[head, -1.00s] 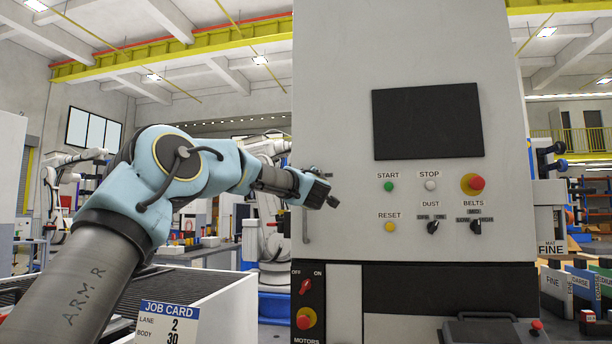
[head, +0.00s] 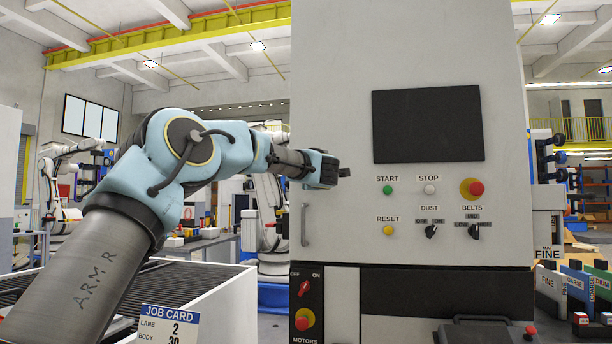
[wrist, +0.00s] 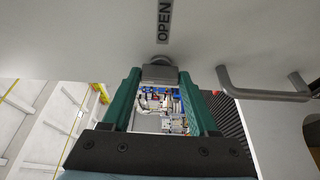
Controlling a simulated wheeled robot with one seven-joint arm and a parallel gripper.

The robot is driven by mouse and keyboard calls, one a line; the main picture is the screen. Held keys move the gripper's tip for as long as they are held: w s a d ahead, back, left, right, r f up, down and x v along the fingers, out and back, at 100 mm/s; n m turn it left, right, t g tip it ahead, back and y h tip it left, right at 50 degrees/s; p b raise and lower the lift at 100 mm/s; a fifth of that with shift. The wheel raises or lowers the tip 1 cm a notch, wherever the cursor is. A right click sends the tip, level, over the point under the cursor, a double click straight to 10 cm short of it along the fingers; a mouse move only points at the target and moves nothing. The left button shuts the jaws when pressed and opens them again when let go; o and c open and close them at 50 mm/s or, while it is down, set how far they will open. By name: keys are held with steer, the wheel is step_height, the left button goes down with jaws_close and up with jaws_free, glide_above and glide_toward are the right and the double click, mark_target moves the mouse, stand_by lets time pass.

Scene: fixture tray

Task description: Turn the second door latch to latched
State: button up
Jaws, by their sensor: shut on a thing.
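The door latch (wrist: 160,72) is a small grey piece on a round base, on the pale cabinet face in the wrist view. A label reading OPEN (wrist: 164,20) is on the face just beyond it. My gripper (wrist: 160,80) has its green fingers on either side of the latch and is shut on it. In the head view my gripper (head: 340,172) is at the left part of the cabinet front, and its wrist hides most of the latch. I cannot tell the latch's turn angle, or which latch in order it is.
A bar handle (wrist: 265,85) stands out from the face close to the right finger; it also shows in the head view (head: 304,224), below my gripper. The control panel has a START button (head: 388,190), knobs and a dark screen (head: 428,125). A white bin (head: 215,305) stands lower left.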

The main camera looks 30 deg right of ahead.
stand_by(0.4)
steer(key=o, duration=1.4)
steer(key=b+v, duration=0.4)
steer(key=v, duration=0.7)
steer(key=shift+r, duration=0.15)
